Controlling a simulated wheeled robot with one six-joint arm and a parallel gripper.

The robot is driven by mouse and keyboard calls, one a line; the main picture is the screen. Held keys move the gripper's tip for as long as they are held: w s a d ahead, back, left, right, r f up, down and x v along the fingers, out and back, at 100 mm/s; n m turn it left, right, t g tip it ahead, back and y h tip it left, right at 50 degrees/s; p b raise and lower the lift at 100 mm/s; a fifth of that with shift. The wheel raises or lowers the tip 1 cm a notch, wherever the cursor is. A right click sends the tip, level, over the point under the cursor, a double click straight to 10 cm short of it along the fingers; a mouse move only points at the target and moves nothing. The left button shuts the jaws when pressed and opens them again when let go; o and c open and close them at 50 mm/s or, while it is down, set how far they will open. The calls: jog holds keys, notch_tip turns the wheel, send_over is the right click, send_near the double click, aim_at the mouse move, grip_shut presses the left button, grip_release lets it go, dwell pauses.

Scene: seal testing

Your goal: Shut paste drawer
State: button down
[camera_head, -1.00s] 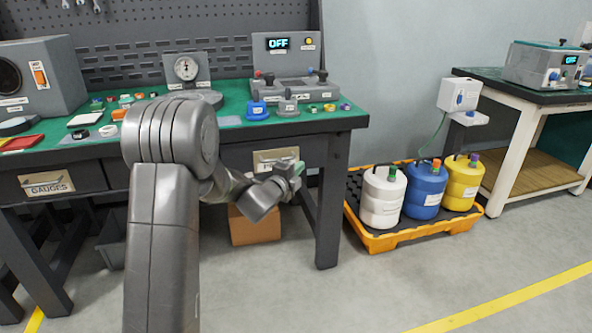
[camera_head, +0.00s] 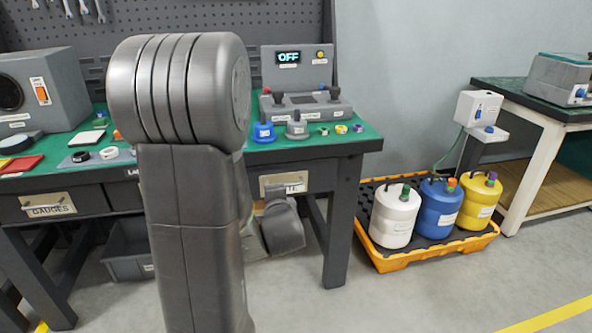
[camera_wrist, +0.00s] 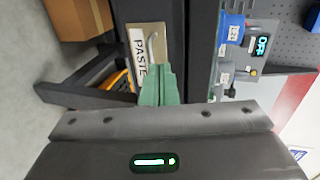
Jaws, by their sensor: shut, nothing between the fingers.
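The paste drawer (camera_head: 318,182) is at the right end of the green-topped bench in the head view. Its front looks close to flush with the bench, but I cannot tell whether a small gap is left. Its "PASTE" label plate (camera_wrist: 139,66) and handle show sideways in the wrist view. My gripper (camera_wrist: 162,72) has its green fingers shut and empty, with the tips at the label plate and handle. I cannot tell whether they touch. In the head view the fingers are hidden and only my wrist shows below the drawer.
A gauges drawer (camera_head: 48,206) is at the left of the bench. A cardboard box (camera_wrist: 78,18) is on the floor below. An orange spill tray (camera_head: 388,262) with white, blue and yellow jugs stands right of the bench. Open floor lies in front.

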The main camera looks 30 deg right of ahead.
jog(key=b, duration=0.4)
send_near(262, 171)
jog(key=w+f, duration=0.1)
jog(key=w+d+f, duration=0.1)
jog(key=w, duration=0.1)
jog(key=w+f, duration=0.1)
jog(key=f, duration=0.1)
jog(key=shift+w+d, duration=0.3)
jog(key=shift+w, duration=0.1)
jog(key=shift+w+d+r, duration=0.15)
jog(key=shift+w, duration=0.45)
jog(key=w+p, duration=0.1)
jog(key=w, duration=0.1)
jog(key=w+d+p, duration=0.1)
jog(key=w, duration=0.1)
jog(key=shift+w+r, duration=0.1)
jog(key=shift+r, duration=0.05)
